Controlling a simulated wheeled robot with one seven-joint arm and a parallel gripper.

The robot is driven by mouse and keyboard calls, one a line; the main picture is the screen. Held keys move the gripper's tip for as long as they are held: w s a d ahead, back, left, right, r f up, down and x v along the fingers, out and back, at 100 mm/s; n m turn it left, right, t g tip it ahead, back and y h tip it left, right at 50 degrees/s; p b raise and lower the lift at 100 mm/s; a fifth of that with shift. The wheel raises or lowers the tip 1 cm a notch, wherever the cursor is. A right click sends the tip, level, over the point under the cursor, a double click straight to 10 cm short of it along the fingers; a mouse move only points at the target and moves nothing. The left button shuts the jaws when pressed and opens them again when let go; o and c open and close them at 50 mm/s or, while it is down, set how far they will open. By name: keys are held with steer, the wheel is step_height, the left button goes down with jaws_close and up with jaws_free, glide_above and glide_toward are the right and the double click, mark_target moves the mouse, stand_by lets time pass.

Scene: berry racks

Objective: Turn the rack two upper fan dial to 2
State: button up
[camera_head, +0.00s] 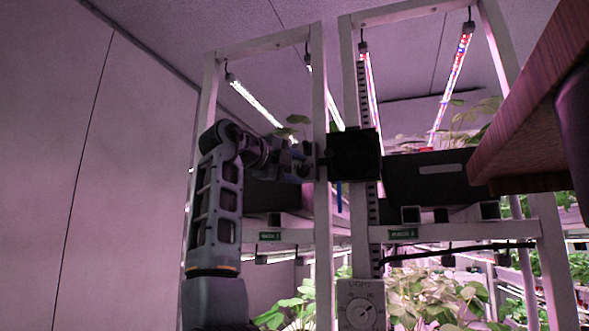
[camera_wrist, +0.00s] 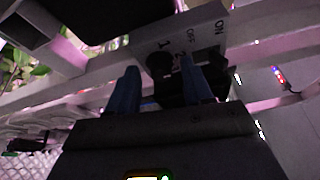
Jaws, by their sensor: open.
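My gripper (camera_wrist: 158,72) is open, with two blue fingers pointing up at the plate. In the head view one blue finger (camera_head: 339,195) shows below a black square block beside the rack post. The fan dial cannot be made out there.
A white dial box (camera_head: 360,305), marked LIGHT, is on the post below. Two rack frames with green labels (camera_head: 402,234) and lit strips stand ahead. A wooden board (camera_head: 530,110) juts in at upper right. Plants (camera_head: 435,295) fill the lower shelves. A plain wall (camera_head: 90,180) is left.

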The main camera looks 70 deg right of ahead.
steer(key=b+v, duration=0.1)
steer(key=v, duration=0.6)
steer(key=shift+a+b, duration=0.3)
steer(key=shift+a, duration=0.05)
steer(key=shift+w, duration=0.1)
